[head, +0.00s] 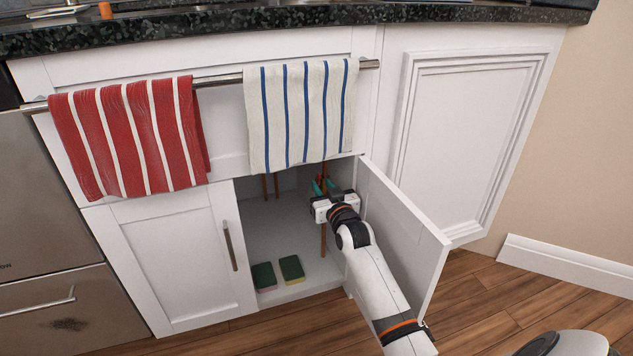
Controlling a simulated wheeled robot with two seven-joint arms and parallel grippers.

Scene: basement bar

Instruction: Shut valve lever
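My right arm reaches in from the lower right through the open cabinet door. My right gripper (325,188) is inside the cabinet, at a vertical copper pipe (324,240). A small red piece (319,183), which looks like the valve lever, shows right at the fingertips. Teal finger parts show beside it. The gripper body hides most of the valve, so the lever's angle and whether the fingers touch it cannot be told. My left gripper is not in view.
The open cabinet door (405,232) stands close to the right of my arm. Two sponges, one (263,276) left of the other (291,269), lie on the cabinet floor. More thin copper pipes (270,187) stand at the back left. A striped towel (302,112) hangs above the opening.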

